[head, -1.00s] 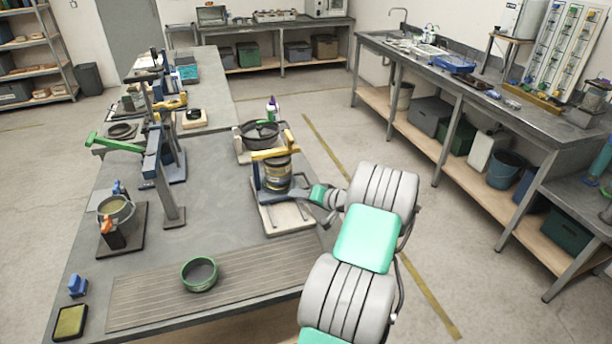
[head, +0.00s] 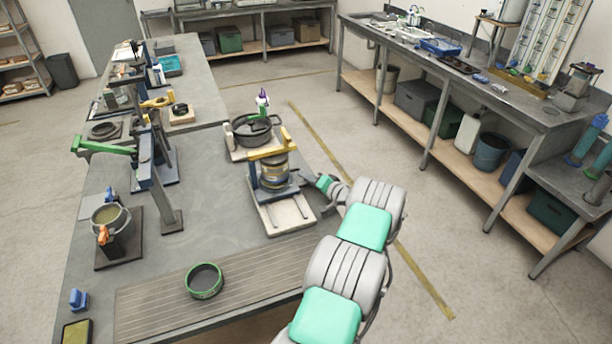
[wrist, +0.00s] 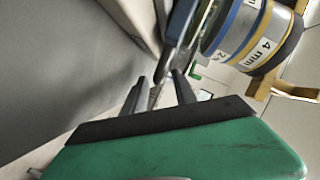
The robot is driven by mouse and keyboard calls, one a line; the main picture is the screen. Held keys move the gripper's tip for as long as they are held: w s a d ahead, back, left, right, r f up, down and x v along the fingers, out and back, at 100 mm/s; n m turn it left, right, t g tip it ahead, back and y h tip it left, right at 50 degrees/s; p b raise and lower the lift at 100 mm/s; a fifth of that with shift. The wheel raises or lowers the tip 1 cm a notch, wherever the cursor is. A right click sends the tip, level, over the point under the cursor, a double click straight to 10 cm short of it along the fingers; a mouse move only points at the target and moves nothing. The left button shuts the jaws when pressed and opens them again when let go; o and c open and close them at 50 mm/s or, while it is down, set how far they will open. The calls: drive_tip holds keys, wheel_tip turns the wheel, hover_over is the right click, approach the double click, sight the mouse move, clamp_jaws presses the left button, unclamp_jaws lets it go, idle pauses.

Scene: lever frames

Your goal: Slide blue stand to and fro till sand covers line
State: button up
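The blue stand (head: 276,189) sits on a pale board (head: 284,218) near the table's right edge. It carries a round sieve stack with yellow bands, below a yellow bar (head: 272,149). In the wrist view the stack's label (wrist: 263,50) reads "4 mm". My gripper (head: 304,179) is at the stand's right side. In the wrist view, its two dark fingers (wrist: 160,80) lie on either side of a thin blue-grey part of the stand; whether they clamp it is unclear. The sand inside the stack and the line cannot be made out.
A black pot (head: 252,131) stands just behind the stand. A lever frame with a green handle (head: 104,147) and a bucket of sand-coloured stuff (head: 112,216) are at left. A green-rimmed pan (head: 204,281) lies on the ribbed mat (head: 150,312) in front. The table between is clear.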

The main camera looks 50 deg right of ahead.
drive_tip(key=shift+w, duration=0.2)
clamp_jaws()
idle(1.3)
